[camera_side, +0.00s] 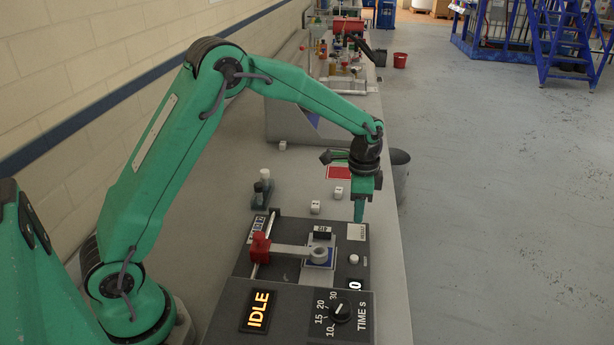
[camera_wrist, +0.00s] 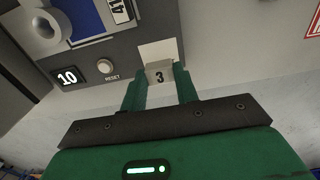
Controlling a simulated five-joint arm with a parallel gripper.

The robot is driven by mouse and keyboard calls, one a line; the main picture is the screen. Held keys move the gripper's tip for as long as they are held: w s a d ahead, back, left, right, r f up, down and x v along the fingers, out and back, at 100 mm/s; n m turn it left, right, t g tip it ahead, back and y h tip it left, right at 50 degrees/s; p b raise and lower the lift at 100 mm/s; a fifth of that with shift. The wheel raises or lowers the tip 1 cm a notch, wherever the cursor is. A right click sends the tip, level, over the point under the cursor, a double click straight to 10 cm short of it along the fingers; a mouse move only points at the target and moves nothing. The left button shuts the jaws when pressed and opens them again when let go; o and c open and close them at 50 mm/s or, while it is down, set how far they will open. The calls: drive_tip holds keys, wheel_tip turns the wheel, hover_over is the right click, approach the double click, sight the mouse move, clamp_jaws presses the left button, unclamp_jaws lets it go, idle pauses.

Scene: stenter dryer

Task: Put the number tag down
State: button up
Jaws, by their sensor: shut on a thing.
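My gripper (camera_side: 360,212) points straight down over the right back corner of the dark machine panel (camera_side: 290,225). In the wrist view my gripper's (camera_wrist: 159,78) two green fingers are shut on the number tag (camera_wrist: 160,74), a small pale block marked 3. The tag is close to a pale square (camera_wrist: 157,50) on the panel. I cannot tell whether it touches the surface. The pale square also shows in the side view (camera_side: 356,232), just below the fingertips. The held tag cannot be made out in the side view.
Other white number tags stand on the bench behind the panel, one (camera_side: 315,207) left of my gripper and one (camera_side: 339,193) farther back. A reset button (camera_side: 353,259), a ring (camera_side: 319,255) and a red clamp (camera_side: 260,246) are on the panel. The bench edge is close right.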

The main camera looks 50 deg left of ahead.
drive_tip(key=shift+f, duration=2)
drive_tip(key=shift+f, duration=0.15)
drive_tip(key=o, duration=1)
drive_tip(key=shift+c, duration=0.2)
wheel_tip(320, 180, up, 11)
drive_tip(key=shift+r, duration=0.7)
drive_tip(key=shift+s, duration=0.1)
